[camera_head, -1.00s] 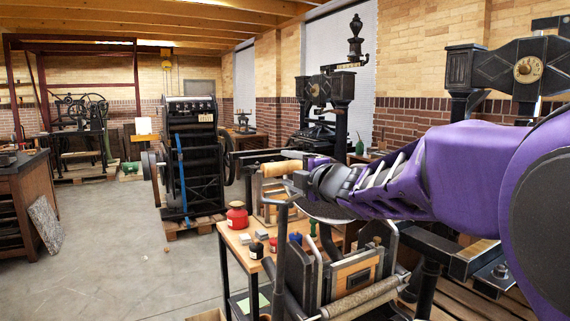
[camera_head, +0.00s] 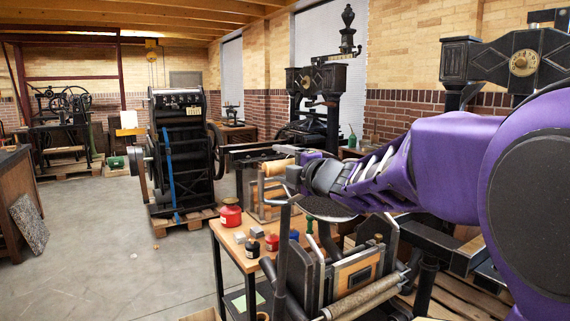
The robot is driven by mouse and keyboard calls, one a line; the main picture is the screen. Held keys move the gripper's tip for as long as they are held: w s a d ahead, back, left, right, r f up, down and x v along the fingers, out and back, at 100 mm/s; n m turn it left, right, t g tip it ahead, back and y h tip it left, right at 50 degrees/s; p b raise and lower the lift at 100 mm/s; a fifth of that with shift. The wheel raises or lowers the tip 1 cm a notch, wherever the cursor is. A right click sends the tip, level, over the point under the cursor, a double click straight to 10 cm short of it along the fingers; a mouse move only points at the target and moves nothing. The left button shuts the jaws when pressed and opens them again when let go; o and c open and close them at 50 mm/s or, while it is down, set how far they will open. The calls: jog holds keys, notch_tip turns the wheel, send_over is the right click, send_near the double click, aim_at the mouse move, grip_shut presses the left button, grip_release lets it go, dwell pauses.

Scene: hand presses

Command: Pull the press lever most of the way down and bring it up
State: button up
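The nearest hand press (camera_head: 357,272) stands at the bottom centre, with a dark frame, a brown wooden panel and a metal roller. A dark upright bar (camera_head: 282,245), which looks like its lever, rises at the press's left side and bends at its top. My gripper (camera_head: 291,180) is at the end of my purple arm, right at the top of this bar. The fingertips are small and dark against the dark bar. I cannot tell whether they touch it or are shut on it.
A wooden table (camera_head: 228,243) behind the press holds a red can (camera_head: 230,214) and several small jars. A large black press (camera_head: 182,150) stands on a pallet farther back. Another tall press (camera_head: 325,90) stands by the wall.

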grip_shut()
dwell(1.4)
